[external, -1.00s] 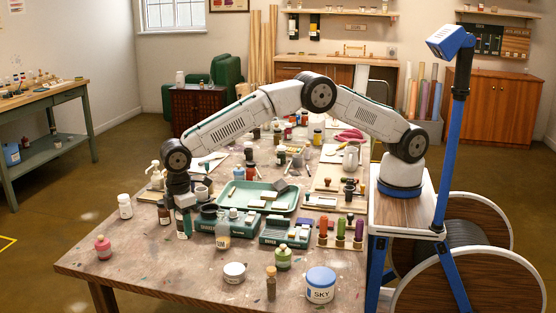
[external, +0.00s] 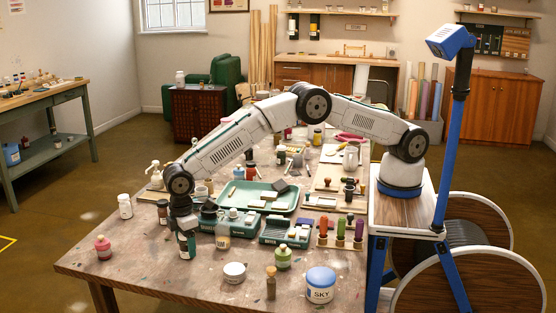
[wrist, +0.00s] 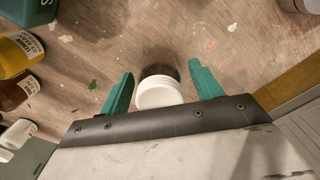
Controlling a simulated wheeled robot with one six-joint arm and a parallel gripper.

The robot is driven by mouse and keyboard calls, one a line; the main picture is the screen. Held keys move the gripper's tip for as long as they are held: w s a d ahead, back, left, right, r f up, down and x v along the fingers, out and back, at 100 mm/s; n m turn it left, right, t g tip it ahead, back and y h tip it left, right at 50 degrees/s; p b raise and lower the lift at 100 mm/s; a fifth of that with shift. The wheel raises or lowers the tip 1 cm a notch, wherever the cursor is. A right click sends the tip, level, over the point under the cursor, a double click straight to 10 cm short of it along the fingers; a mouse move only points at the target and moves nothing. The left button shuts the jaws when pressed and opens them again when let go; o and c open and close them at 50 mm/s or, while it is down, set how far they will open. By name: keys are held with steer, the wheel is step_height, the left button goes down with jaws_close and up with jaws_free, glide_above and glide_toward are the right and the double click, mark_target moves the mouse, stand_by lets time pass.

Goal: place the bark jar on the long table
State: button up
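A jar with a white lid (wrist: 159,94) and a dark brown body stands between my gripper's two green fingers in the wrist view. Its label does not show, so I cannot read whether it is the bark jar. My gripper (wrist: 160,88) is open around it, with a gap visible at the right finger. In the external view my gripper (external: 187,246) points down low over the left part of the long table (external: 165,268). It hides the jar there.
A dark jar (external: 163,212) and a white bottle (external: 125,207) stand left of my gripper. A tan jar (external: 222,238) and green boxes stand close on its right. The front left tabletop is mostly bare.

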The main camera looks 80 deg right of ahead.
steer(key=shift+r, duration=0.15)
step_height(320, 180, up, 12)
steer(key=shift+r, duration=0.1)
steer(key=shift+d, duration=0.1)
steer(key=s+d+r+m, duration=0.2)
steer(key=s+d+r, duration=0.2)
steer(key=d+r, duration=0.6)
steer(key=s+d+r+m, duration=0.2)
steer(key=s+d+r, duration=0.1)
steer(key=d+r, duration=0.8)
steer(key=s+d+r+m, duration=0.2)
steer(key=s+d+r, duration=0.1)
steer(key=s+d, duration=1.15)
steer(key=s+d+f+m, duration=0.1)
steer(key=s+d, duration=0.3)
steer(key=s, duration=0.4)
steer(key=s+d+f+m+t, duration=0.1)
steer(key=s+d+f, duration=0.2)
steer(key=s, duration=0.5)
steer(key=s+d+f+m, duration=0.2)
steer(key=s+d+f, duration=0.1)
steer(key=s, duration=0.4)
steer(key=shift+s+d+f, duration=0.4)
steer(key=shift+d, duration=0.4)
